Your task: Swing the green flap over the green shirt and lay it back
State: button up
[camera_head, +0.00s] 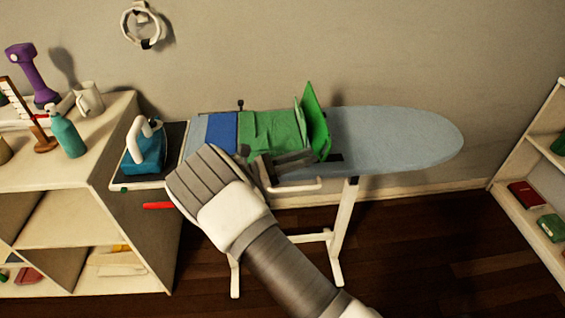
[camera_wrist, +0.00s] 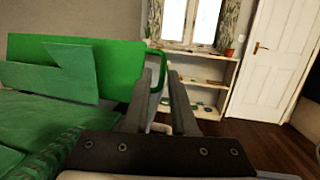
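The green shirt (camera_head: 268,131) lies flat on the ironing board, left of the green flap (camera_head: 315,120). The flap stands up from the board, its panel leaning a little to the right at the top. In the wrist view the flap (camera_wrist: 118,68) stands upright at the left, with a thin green loop handle (camera_wrist: 163,62) on its right edge. My gripper (camera_head: 312,163) is at the near side of the flap, pointing right. In the wrist view its fingers (camera_wrist: 164,75) stand apart by a narrow gap, close to the handle. I cannot tell whether they touch it.
A blue panel (camera_head: 222,130) lies left of the shirt on the ironing board (camera_head: 400,138), whose right part is bare. A teal iron (camera_head: 146,150) stands at the board's left end. Shelves flank both sides.

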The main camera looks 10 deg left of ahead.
jog(key=b+v, duration=0.1)
jog(key=v, duration=1.6)
